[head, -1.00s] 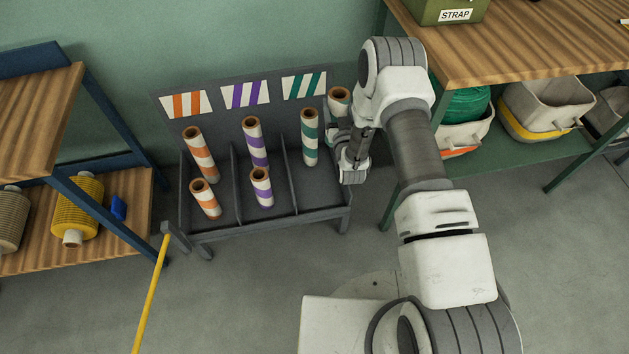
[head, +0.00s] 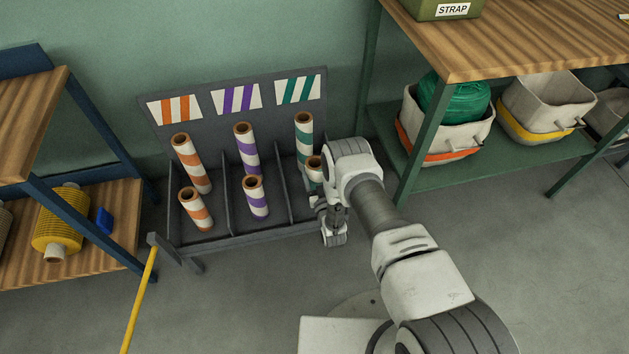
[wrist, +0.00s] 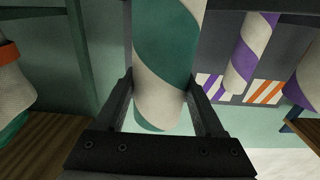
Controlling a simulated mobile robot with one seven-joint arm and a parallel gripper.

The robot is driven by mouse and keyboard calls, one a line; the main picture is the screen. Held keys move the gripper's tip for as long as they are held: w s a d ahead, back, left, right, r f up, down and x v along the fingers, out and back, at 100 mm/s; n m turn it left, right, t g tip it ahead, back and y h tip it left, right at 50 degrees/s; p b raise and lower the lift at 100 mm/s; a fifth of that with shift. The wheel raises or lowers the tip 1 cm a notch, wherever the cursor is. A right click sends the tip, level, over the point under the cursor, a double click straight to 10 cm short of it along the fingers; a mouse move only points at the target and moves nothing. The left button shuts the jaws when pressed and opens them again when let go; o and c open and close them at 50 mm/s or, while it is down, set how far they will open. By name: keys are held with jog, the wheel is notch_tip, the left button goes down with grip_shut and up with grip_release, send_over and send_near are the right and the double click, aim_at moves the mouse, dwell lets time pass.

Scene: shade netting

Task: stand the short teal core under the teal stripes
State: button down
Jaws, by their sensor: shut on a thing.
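The short teal core (head: 314,163) is a white tube with teal spiral bands and a brown open top. It is upright in my gripper (head: 326,207), in front of the tall teal core (head: 304,138) at the right-hand bay. The teal stripes card (head: 299,90) is on the back panel above that bay. In the wrist view my gripper (wrist: 162,105) is shut on the core (wrist: 165,80), one finger on each side. My gripper and wrist hide the core's lower end in the head view, so I cannot tell whether it touches the rack floor.
The grey rack (head: 225,240) has dividers between its bays. Orange cores (head: 192,165) stand in the left bay and purple cores (head: 247,150) in the middle one. A green shelf (head: 420,150) with bins is close on the right. A yellow pole (head: 140,300) leans at the front left.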

aim_at(317, 184)
jog(key=shift+f+b, duration=0.75)
jog(key=shift+f, duration=1.05)
grip_release()
jog(key=shift+f, duration=0.1)
jog(key=shift+r, duration=0.2)
jog(key=shift+s, duration=0.15)
